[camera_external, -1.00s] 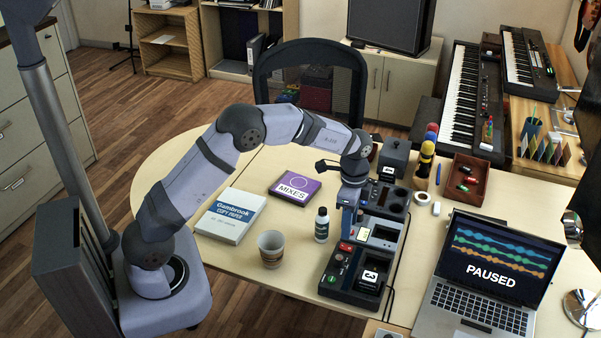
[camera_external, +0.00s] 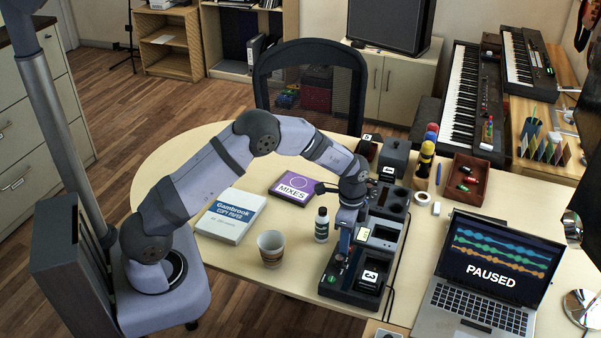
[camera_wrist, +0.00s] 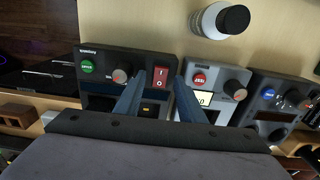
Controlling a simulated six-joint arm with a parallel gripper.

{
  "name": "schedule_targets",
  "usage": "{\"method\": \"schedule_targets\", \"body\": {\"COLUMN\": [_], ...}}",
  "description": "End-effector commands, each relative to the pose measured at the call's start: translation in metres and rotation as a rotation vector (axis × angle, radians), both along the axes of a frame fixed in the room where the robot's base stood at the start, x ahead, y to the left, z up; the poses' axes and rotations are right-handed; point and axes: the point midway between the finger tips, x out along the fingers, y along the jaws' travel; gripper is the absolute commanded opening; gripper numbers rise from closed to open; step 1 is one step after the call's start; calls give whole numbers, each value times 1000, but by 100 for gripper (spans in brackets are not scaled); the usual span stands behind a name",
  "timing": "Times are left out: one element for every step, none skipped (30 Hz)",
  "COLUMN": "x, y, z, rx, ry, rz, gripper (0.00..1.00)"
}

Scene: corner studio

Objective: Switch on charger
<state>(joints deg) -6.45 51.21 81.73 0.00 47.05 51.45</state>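The front dark unit (camera_external: 343,292) in a row of desk units seems to be the charger, though I cannot read its label. A block marked 3 (camera_external: 370,277) sits in it. In the wrist view the unit (camera_wrist: 103,62) has a green button (camera_wrist: 87,67), a grey knob (camera_wrist: 120,75) and a red rocker switch (camera_wrist: 161,77). The switch's position is unclear. My gripper (camera_external: 343,252) points down over this unit. In the wrist view my gripper (camera_wrist: 160,80) is open and empty, its fingertips apart on either side of the red switch. Contact cannot be told.
A neighbouring unit has a red button (camera_wrist: 199,78); another has a blue button (camera_wrist: 269,95). A bottle (camera_external: 321,226) stands beside the row, with a paper cup (camera_external: 271,248) to its left. A laptop (camera_external: 487,275) reading PAUSED is to the right.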

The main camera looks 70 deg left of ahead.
Motion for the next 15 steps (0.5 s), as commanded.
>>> {"method": "schedule_targets", "body": {"x": [0,0,0,0,0,0,0,0,0,-1,-1,-2,-2,-2,-3], "y": [0,0,0,0,0,0,0,0,0,0,1,1,1,2,2], "z": [0,0,0,0,0,0,0,0,0,-1,-1,-2,-2,-2,-2], "rx": [0,0,0,0,0,0,0,-1,-4,-8,-16,-30,-40,-52,-64], "ry": [0,0,0,0,0,0,0,1,-2,-6,-11,-21,-32,-43,-56], "rz": [0,0,0,0,0,0,0,0,1,0,-1,1,0,1,1], "gripper": [26,19,10,2,0,0,0,0,0,0,0,0,0,0,0]}}
